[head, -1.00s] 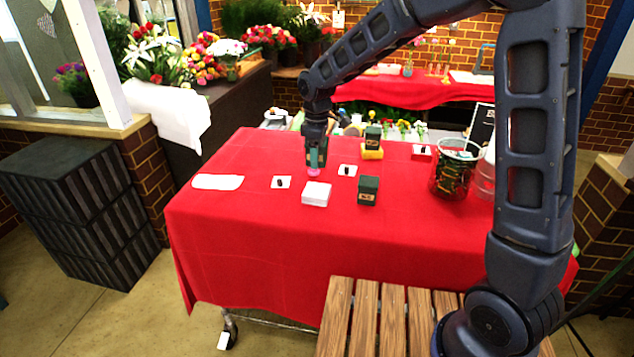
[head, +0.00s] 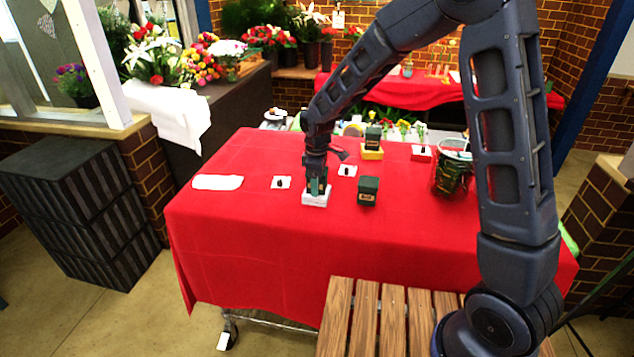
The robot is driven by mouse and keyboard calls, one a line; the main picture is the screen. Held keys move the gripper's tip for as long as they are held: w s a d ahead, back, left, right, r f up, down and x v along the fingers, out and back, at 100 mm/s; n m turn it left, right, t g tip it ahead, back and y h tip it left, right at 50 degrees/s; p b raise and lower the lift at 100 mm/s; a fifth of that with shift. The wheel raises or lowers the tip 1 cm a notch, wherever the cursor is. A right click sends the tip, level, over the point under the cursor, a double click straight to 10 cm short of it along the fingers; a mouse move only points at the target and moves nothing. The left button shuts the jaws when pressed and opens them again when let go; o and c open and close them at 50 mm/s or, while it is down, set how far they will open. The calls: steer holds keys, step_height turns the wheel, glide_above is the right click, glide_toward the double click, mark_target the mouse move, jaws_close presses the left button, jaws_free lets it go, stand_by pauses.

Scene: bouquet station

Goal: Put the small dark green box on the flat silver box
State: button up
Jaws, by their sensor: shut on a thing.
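The flat silver box (head: 316,201) looks pale, almost white, and lies near the middle of the red table. My gripper (head: 317,188) points down right over it. A small dark green piece (head: 319,186) shows between its fingers; I take it for the small dark green box, mostly hidden by them. It looks to be at the top of the silver box, but I cannot tell whether they touch. A larger dark green box (head: 368,191) with a gold label stands to the right. Another dark green box (head: 373,136) sits on a yellow box (head: 372,153) farther back.
White cards with small dark items lie left (head: 281,183) and behind (head: 347,171). A white cloth (head: 217,182) lies at the left. The front of the red table (head: 250,235) is clear.

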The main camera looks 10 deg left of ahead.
steer(key=shift+f, duration=0.1)
steer(key=o, duration=1)
step_height(320, 180, up, 12)
steer(key=shift+r, duration=0.1)
